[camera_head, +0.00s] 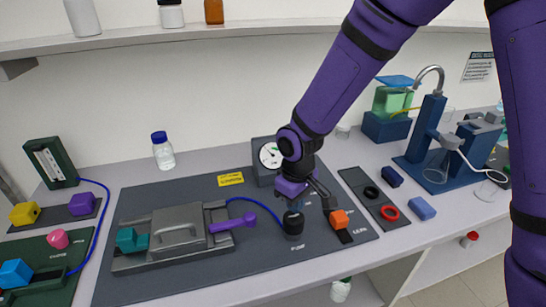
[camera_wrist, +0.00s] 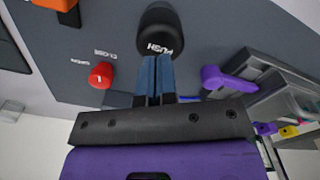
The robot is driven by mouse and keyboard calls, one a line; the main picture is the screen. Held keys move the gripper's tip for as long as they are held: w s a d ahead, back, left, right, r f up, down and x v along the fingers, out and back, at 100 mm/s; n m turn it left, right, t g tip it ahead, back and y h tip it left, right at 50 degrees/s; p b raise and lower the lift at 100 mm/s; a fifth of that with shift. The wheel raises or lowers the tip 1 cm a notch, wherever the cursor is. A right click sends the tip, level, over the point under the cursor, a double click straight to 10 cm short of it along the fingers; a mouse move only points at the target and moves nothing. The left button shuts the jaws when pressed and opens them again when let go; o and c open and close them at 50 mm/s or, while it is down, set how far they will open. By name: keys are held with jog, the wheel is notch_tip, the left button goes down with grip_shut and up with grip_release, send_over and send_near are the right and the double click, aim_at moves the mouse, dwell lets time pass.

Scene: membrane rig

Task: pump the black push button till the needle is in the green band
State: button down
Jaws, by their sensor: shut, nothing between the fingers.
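The black push button (camera_head: 293,225) stands on the dark grey rig panel, and its PUSH lettering shows in the wrist view (camera_wrist: 160,30). My gripper (camera_head: 293,204) is shut and empty, pointing down right over the button. In the wrist view its blue fingertips (camera_wrist: 153,62) meet the button's edge in the picture; I cannot tell whether they touch it. The round gauge (camera_head: 270,155) stands behind the button, partly covered by my arm. A bit of green shows on its white face, but the needle is too small to read against the band.
An orange-handled lever (camera_head: 340,219) is just right of the button. A grey clamp block with a purple handle (camera_head: 233,222) is to the left. A red knob (camera_wrist: 102,75) shows in the wrist view. A tray with black and red rings (camera_head: 372,192) lies further right.

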aim_at(294, 216)
jog(key=shift+f, duration=0.1)
dwell(1.9)
dwell(0.9)
jog(key=shift+f, duration=2.35)
jog(key=shift+r, duration=2.5)
jog(key=shift+r, duration=0.1)
